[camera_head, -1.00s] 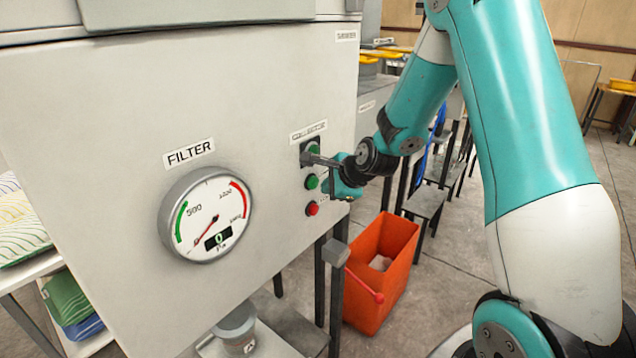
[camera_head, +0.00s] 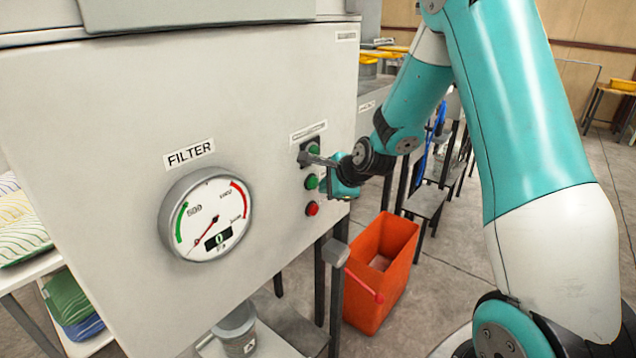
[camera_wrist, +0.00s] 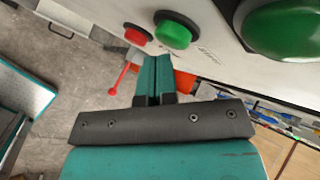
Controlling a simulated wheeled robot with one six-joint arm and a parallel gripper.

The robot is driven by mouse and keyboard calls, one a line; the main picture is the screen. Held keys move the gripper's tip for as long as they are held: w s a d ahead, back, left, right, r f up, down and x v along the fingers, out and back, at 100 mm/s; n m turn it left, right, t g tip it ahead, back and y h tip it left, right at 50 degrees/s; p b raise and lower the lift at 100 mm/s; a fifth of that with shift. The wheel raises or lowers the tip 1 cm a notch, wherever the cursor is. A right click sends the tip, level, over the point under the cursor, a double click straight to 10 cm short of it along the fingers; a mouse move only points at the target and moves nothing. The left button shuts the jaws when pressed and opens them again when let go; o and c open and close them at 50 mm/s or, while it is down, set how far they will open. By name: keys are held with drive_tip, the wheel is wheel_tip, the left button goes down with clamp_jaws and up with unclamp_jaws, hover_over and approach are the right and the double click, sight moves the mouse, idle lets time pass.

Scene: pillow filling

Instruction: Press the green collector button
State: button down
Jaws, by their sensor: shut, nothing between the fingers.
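A column of buttons is on the grey machine panel (camera_head: 270,90), under a small label (camera_head: 309,132) too blurred to read surely. The upper green button (camera_head: 314,148) is partly covered by a grey part of my gripper. Below are a second green button (camera_head: 312,182) and a red button (camera_head: 312,208). My gripper (camera_head: 327,184) is shut and empty, right beside the second green button; contact cannot be told. In the wrist view, the gripper (camera_wrist: 154,62) points up below the smaller green button (camera_wrist: 175,30) and red button (camera_wrist: 138,34). A large green button (camera_wrist: 285,28) is nearer the camera.
A FILTER gauge (camera_head: 207,214) sits on the panel left of the buttons. An orange bin (camera_head: 372,290) stands on the floor below, beside a red-knobbed lever (camera_head: 378,297). Benches stand behind my arm. Open floor lies to the right.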

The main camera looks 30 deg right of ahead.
drive_tip(key=shift+w+a, duration=0.15)
drive_tip(key=shift+w, duration=0.35)
idle(0.5)
drive_tip(key=shift+s, duration=0.1)
drive_tip(key=shift+s+d, duration=0.3)
drive_tip(key=shift+s, duration=0.5)
drive_tip(key=s, duration=0.1)
drive_tip(key=s+d, duration=0.1)
drive_tip(key=s, duration=0.2)
drive_tip(key=shift+s+d+b, duration=0.35)
drive_tip(key=shift+b, duration=0.05)
idle(0.7)
